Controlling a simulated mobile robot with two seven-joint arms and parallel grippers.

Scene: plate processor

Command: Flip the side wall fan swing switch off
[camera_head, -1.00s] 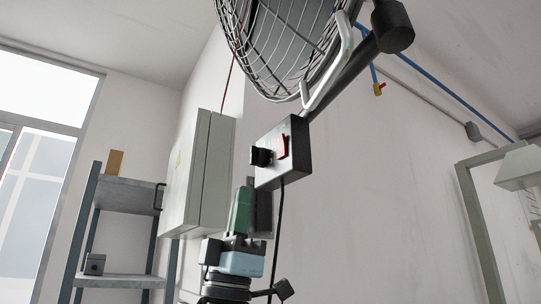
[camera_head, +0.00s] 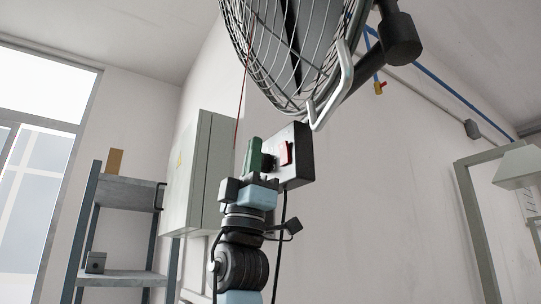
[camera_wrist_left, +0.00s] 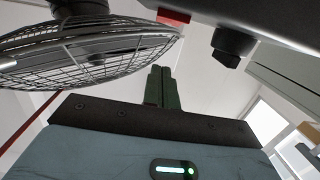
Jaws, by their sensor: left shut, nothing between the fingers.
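The grey and black control box (camera_head: 302,160) hangs under the fan (camera_head: 290,50) in the head view. A red rocker switch (camera_head: 285,153) and a black knob (camera_head: 267,161) are on its front. In the left wrist view the red switch (camera_wrist_left: 173,16) is at the top edge and the knob (camera_wrist_left: 233,42) is right of it. My left gripper (camera_head: 254,156) is shut, its green fingers pointing up, just left of the knob in the head view. The fingers also show in the left wrist view (camera_wrist_left: 161,88); contact with the box cannot be told. My right gripper is out of view.
A grey wall cabinet (camera_head: 196,175) is left of my arm. A shelf unit (camera_head: 125,193) stands farther left. The fan's wire cage is close above the fingers. A dark cable (camera_head: 278,245) hangs beside my arm.

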